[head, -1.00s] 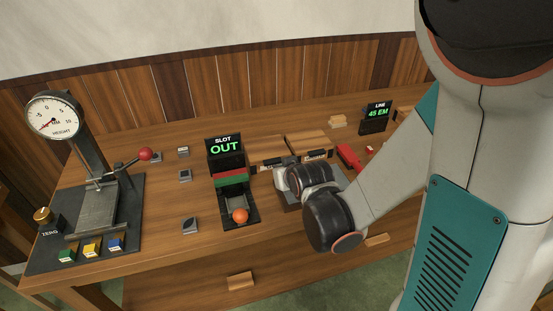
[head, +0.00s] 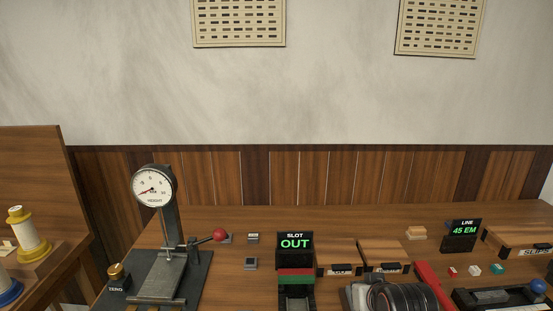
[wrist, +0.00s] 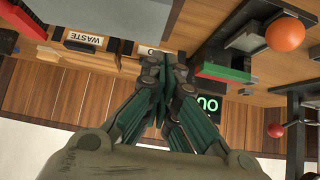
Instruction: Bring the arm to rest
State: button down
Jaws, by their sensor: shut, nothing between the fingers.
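My gripper (wrist: 165,85) is shut and empty in the wrist view, its fingers together. That view is upside down, with the bench and a "WASTE" bin label (wrist: 83,38) beyond the fingers. In the head view my dark wrist joint (head: 403,297) shows at the bottom edge, in front of the bench. The fingers are hidden there, and most of my arm is out of the picture.
An orange ball (wrist: 285,35) shows in the wrist view. A red bar (head: 428,280) lies right of my wrist.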

jog(key=s+r+g, duration=0.2)
jog(key=s+r, duration=0.7)
jog(key=s, duration=0.4)
jog(key=shift+s, duration=0.4)
jog(key=shift+d, duration=0.1)
dwell(0.4)
